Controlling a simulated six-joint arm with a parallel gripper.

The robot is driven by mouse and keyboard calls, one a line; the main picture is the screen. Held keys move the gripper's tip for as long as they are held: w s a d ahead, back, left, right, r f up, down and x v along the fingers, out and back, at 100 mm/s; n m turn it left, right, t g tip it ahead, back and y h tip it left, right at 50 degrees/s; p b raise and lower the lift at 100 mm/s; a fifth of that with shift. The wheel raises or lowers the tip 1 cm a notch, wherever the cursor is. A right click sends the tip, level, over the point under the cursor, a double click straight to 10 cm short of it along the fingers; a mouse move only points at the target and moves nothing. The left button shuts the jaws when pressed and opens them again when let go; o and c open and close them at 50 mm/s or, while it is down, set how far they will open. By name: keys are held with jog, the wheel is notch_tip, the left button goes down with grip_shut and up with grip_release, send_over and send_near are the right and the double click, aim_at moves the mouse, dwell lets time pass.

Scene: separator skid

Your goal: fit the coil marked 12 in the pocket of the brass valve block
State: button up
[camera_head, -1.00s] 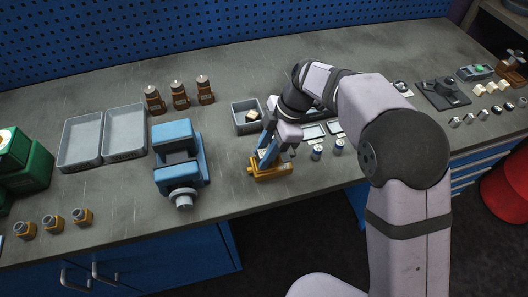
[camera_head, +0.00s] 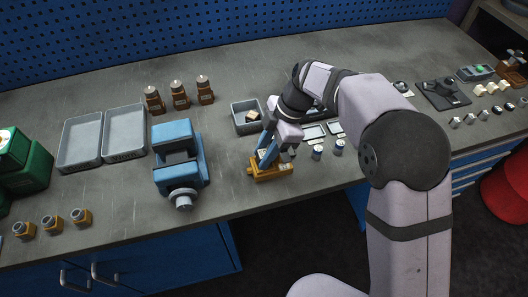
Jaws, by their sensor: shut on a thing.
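The brass valve block (camera_head: 270,174) lies on the grey bench, right of the blue vise. My gripper (camera_head: 267,158) points down over the block with its blue fingers at the block's top. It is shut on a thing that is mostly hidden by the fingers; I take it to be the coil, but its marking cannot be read. Whether it is inside the pocket or just above it I cannot tell. Two small blue-and-white cylinders (camera_head: 317,153) stand on the bench to the right; their markings are too small to read.
The blue vise (camera_head: 178,165) stands left of the block. A grey bin (camera_head: 245,117) with a pale piece inside is behind it. Two grey trays (camera_head: 123,136), several brown bottles (camera_head: 179,95) and brass fittings (camera_head: 52,224) are further left. The bench between vise and block is clear.

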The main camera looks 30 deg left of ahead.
jog(key=shift+f+b, duration=0.35)
jog(key=shift+f, duration=0.05)
jog(key=o, duration=1.5)
jog(key=shift+r, duration=0.1)
jog(key=shift+r+p, duration=2.25)
jog(key=shift+r, duration=1.2)
